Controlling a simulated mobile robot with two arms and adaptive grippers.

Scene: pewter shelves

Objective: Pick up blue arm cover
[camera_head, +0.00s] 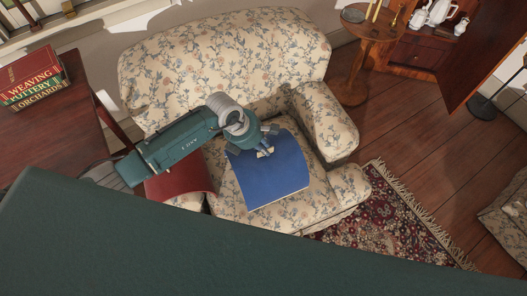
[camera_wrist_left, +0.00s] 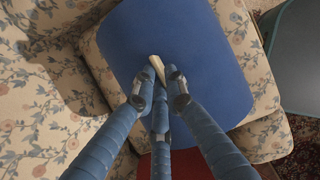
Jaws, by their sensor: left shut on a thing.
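The blue arm cover (camera_head: 272,180) is a broad blue panel over the seat of the floral sofa (camera_head: 220,60). It fills the middle of the left wrist view (camera_wrist_left: 190,40). My left gripper (camera_head: 264,151) is shut on the cover near its back edge. I cannot tell whether the cover touches the seat below. My right gripper is not in view.
A red arm cover (camera_head: 180,182) lies over the sofa's left arm, beside my left arm. A table with a stack of books (camera_head: 33,80) stands at left. A round wooden side table (camera_head: 368,25) stands behind right. A patterned rug (camera_head: 390,225) lies in front.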

